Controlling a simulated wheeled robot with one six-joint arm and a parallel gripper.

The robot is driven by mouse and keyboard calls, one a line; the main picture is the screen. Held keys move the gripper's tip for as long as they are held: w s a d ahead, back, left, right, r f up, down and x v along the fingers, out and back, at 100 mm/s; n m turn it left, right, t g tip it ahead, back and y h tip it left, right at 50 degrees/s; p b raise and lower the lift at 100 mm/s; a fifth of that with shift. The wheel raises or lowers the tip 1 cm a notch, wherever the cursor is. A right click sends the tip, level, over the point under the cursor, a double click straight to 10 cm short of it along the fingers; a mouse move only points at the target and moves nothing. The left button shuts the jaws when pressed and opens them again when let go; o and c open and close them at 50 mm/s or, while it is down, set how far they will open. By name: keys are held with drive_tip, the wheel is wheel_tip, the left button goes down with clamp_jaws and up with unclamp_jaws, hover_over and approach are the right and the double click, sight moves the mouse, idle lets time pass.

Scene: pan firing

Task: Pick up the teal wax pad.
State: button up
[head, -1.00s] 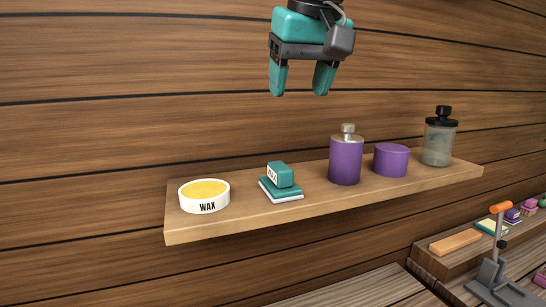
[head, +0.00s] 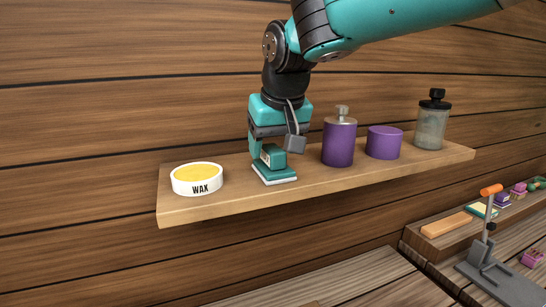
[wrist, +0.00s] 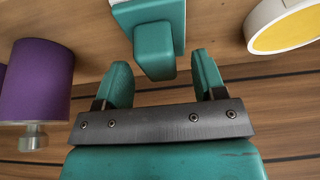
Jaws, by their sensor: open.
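The teal wax pad (head: 274,174) sits on the wooden shelf, with a block handle on a teal base with a white underside. In the wrist view the wax pad (wrist: 155,45) shows its handle in front of the gap between my fingers. My gripper (head: 263,149) is open, directly above and around the pad's upper part in the head view. In the wrist view my gripper (wrist: 161,72) has its two teal fingers spread on either side of the handle's near end, with visible gaps. One finger is partly hidden in the head view.
A white wax tin (head: 197,179) with yellow wax stands left of the pad on the shelf (head: 225,200). A purple bottle (head: 339,143) is close on the right, then a purple jar (head: 384,143) and a glass jar (head: 431,127). The wooden wall is behind.

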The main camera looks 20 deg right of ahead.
sight(273, 147)
drive_tip(key=shift+w+f, duration=0.2)
drive_tip(key=shift+f, duration=0.35)
drive_tip(key=c, duration=1)
drive_tip(key=shift+c, duration=0.2)
drive_tip(key=shift+r, duration=0.15)
wheel_tip(273, 147, up, 20)
drive_tip(key=p, duration=0.4)
drive_tip(key=o, duration=0.3)
drive_tip(key=shift+c, duration=0.9)
